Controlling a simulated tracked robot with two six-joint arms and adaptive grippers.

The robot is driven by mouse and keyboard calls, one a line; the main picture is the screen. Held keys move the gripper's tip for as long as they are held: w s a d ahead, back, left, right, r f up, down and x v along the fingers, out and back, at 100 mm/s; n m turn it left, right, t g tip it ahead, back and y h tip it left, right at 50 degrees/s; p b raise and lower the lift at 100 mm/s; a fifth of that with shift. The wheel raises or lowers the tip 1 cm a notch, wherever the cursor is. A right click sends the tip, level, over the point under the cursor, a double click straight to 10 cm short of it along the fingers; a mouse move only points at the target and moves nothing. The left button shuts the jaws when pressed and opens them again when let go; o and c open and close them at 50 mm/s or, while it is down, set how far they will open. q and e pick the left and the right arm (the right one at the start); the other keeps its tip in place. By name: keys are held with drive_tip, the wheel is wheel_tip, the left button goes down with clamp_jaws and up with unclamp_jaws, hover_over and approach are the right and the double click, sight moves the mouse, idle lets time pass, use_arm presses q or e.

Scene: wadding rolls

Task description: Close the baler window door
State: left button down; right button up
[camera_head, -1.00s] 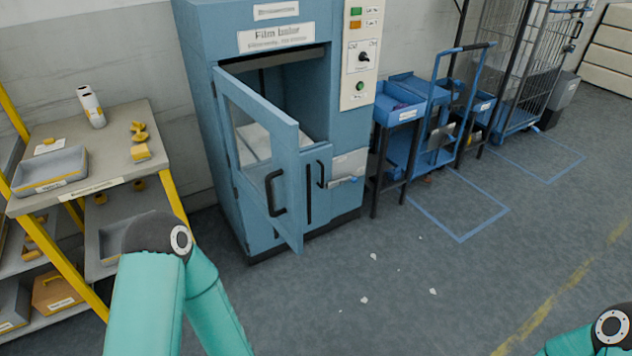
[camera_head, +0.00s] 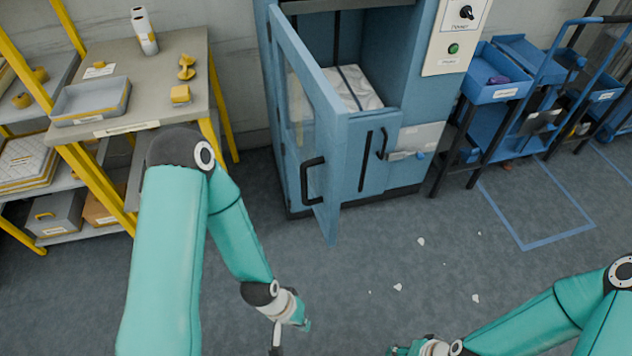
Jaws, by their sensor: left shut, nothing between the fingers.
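The blue baler window door (camera_head: 331,165) stands swung open toward me, hinged at the left of the baler (camera_head: 411,85). It has a clear pane and a black handle (camera_head: 312,181). Through the opening I see a white bundle (camera_head: 352,88). Beside the door, the lower front panel carries a second black handle (camera_head: 383,143). My left gripper (camera_head: 276,350) is low at the bottom edge, partly cut off, below and apart from the door. It is shut and empty. My right arm reaches in from the lower right; its gripper is hidden below the frame.
A workbench (camera_head: 180,50) with yellow legs, a grey tray (camera_head: 92,101) and rolls stands left. A trolley with blue bins (camera_head: 494,72) stands right of the baler. The floor before the door is open, with small white scraps (camera_head: 398,287).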

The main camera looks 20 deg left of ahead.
use_arm(q)
drive_tip(key=shift+w+d, duration=0.1)
drive_tip(key=shift+w, duration=0.1)
drive_tip(key=w+a+r+m+t+b, duration=0.15)
drive_tip(key=w+a+t+b, duration=0.25)
drive_tip(key=w, duration=0.4)
drive_tip(key=w+a+r+n+t+b, duration=0.15)
drive_tip(key=w+a+t+b, duration=0.25)
drive_tip(key=w, duration=0.4)
drive_tip(key=w+a+r+m+t+h+b, duration=0.2)
drive_tip(key=w+a+r+m+t+b, duration=0.15)
drive_tip(key=r, duration=0.55)
drive_tip(key=s+a+r+m+t+h+b, duration=0.1)
drive_tip(key=s+r+m+h, duration=0.15)
drive_tip(key=r, duration=0.35)
drive_tip(key=s+a+r+m+h+b, duration=0.1)
drive_tip(key=s+a+r+m+h, duration=0.15)
drive_tip(key=r, duration=0.35)
drive_tip(key=m+g+h+b, duration=0.1)
drive_tip(key=m+g+h, duration=0.1)
drive_tip(key=m+h, duration=0.15)
approach(331, 190)
drive_tip(key=x, duration=0.7)
drive_tip(key=shift+d+r, duration=0.15)
drive_tip(key=shift+d, duration=0.05)
